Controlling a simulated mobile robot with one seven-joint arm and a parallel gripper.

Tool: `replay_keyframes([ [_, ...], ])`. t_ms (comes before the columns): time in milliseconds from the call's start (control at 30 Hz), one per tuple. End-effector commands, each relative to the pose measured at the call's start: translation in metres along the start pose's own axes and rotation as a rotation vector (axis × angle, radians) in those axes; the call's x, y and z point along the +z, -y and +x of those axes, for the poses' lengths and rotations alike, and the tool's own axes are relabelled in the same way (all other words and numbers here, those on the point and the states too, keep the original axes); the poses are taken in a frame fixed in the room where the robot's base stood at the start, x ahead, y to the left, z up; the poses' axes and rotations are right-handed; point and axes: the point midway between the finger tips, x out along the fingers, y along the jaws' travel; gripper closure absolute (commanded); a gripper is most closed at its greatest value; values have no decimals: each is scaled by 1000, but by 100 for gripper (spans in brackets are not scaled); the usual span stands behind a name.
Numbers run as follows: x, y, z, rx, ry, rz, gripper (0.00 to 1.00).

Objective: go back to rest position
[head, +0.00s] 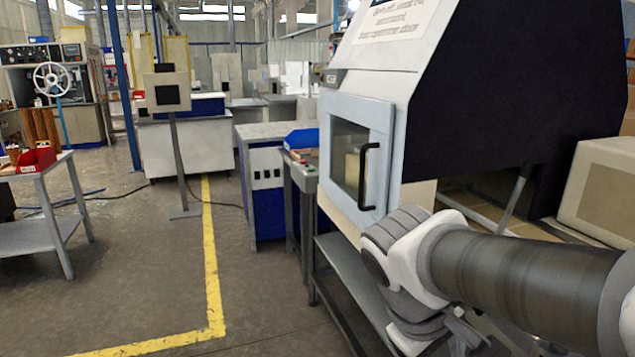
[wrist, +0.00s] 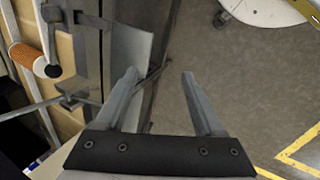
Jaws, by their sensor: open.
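My gripper (wrist: 160,88) shows in the wrist view, with its two grey fingers apart and nothing between them. Past the fingers lie the bare floor and a grey metal edge. In the head view my arm comes in from the right and bends down in front of the machine; the fingers are not clearly seen there. No filter cartridge can be made out in either view.
A machine cabinet with a closed windowed door (head: 357,153) and black handle (head: 369,176) stands close behind my arm. A metal shelf (head: 350,275) sits below it. A red bin (head: 37,158) is on a cart at left. The floor (head: 140,260) at left is clear.

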Motion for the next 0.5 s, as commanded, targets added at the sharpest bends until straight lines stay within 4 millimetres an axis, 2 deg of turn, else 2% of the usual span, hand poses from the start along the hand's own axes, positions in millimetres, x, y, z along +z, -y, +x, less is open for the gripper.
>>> replay_keyframes([
  [33,8,2,-4,-36,-50,74,30],
  [200,22,14,-14,-151,-211,297,30],
  [467,30,23,-33,-270,-434,577,30],
  [500,29,15,-51,-271,-424,565,30],
])
